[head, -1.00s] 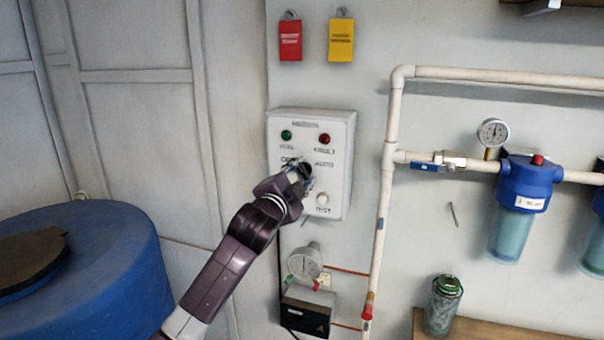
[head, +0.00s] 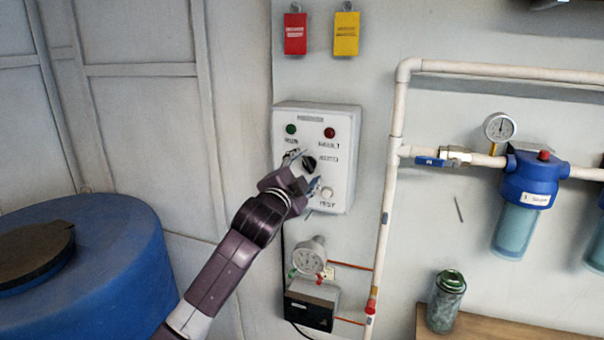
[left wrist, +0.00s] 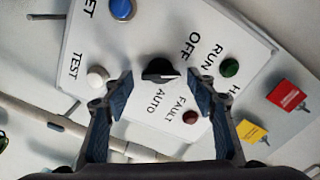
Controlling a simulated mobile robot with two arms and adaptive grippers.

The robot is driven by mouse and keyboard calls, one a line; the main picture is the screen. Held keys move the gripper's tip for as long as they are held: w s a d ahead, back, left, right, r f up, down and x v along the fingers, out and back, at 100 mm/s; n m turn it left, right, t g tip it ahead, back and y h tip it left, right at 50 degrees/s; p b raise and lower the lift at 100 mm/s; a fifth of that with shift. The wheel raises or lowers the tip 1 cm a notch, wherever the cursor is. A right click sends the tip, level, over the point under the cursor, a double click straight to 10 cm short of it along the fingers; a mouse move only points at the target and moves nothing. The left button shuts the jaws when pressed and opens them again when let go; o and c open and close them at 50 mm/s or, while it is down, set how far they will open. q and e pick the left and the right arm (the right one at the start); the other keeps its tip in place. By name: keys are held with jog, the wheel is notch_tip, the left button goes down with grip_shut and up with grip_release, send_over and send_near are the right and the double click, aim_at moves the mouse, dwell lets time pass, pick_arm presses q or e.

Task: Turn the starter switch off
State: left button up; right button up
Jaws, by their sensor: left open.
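The starter switch is a black rotary knob (head: 309,163) on a white control box (head: 345,135) on the wall. My left gripper (head: 302,171) is in front of the box, open, with one finger on each side of the knob. In the left wrist view (left wrist: 160,85) there are gaps between both fingers and the knob. My right gripper is not in view.
The box has a green lamp (head: 291,129), a red lamp (head: 329,132) and a white TEST button (head: 327,193). A blue button (left wrist: 121,9) shows in the left wrist view. A pipe (head: 390,190) runs right of the box. A blue tank (head: 120,270) stands at left.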

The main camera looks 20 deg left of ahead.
pick_arm(q)
jog(key=s, duration=1.1)
jog(key=shift+s+a, duration=0.25)
jog(key=shift+s, duration=0.15)
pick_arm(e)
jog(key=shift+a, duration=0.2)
